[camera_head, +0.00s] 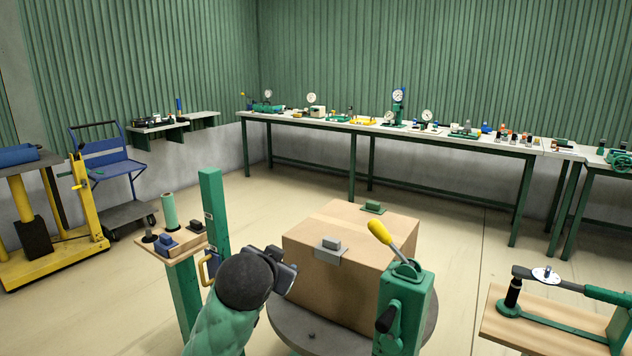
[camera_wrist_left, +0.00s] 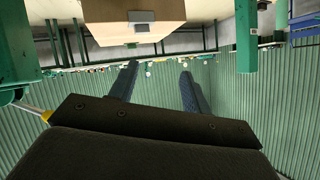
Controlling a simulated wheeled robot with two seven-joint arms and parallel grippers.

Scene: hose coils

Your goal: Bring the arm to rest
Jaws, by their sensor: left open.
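My left arm comes in from the bottom in the head view, with a green sleeve and a dark round wrist. My left gripper (camera_head: 286,270) is at the left front side of the cardboard box, and the head view does not show whether they touch. In the left wrist view my left gripper (camera_wrist_left: 158,78) has two dark fingers spread apart with nothing between them. That view looks upside down, with the box (camera_wrist_left: 130,18) at the top, beyond the fingers. My right gripper is not in view.
The cardboard box (camera_head: 325,268) stands on a grey round table (camera_head: 285,322). A green post (camera_head: 214,220) and a small wooden stand (camera_head: 180,245) are to the left. A green device with a yellow lever (camera_head: 405,300) is in front. A long bench (camera_head: 350,127) lines the back wall.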

